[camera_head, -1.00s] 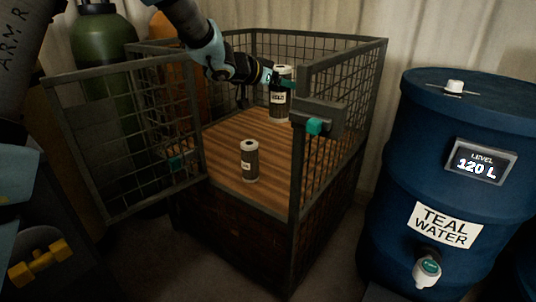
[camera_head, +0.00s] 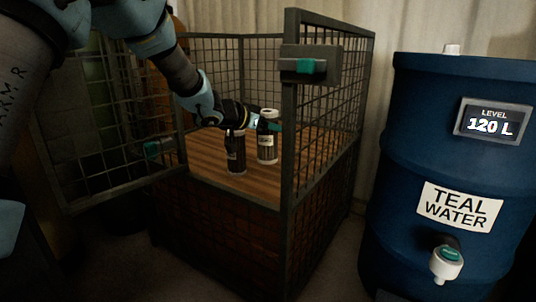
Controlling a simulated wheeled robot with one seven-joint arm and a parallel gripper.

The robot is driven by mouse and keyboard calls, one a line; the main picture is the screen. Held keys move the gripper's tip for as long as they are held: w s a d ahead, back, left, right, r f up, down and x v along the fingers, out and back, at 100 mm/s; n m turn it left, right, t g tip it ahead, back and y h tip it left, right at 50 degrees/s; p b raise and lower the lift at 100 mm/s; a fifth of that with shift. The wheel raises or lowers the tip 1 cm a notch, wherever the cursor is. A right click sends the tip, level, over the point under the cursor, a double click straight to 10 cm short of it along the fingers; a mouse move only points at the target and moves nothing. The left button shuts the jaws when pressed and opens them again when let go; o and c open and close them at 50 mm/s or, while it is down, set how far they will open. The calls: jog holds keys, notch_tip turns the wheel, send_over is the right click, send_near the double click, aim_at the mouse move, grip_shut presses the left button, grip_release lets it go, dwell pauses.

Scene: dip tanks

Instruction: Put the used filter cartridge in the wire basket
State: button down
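The wire basket (camera_head: 232,206) is a dark mesh cage with a wooden floor and an open front. The rear-right cartridge (camera_head: 267,153) has a white cap and is upright. My gripper (camera_head: 272,126) reaches in from the upper left and has its teal fingers around this cartridge's upper body, seemingly shut on it. Whether its base touches the floor is unclear. The other cartridge (camera_head: 237,160) stands upright in front and left, its top hidden by my gripper. The labels are too small to read.
The basket's mesh door (camera_head: 110,165) is swung open to the left. A latch block with a teal part (camera_head: 310,66) sits on the front right post. A blue teal-water drum (camera_head: 400,160) stands right of the basket.

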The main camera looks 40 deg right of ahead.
aim_at(274, 150)
notch_tip(274, 150, down, 7)
jog(key=b, duration=0.3)
jog(key=shift+f, duration=0.2)
grip_release()
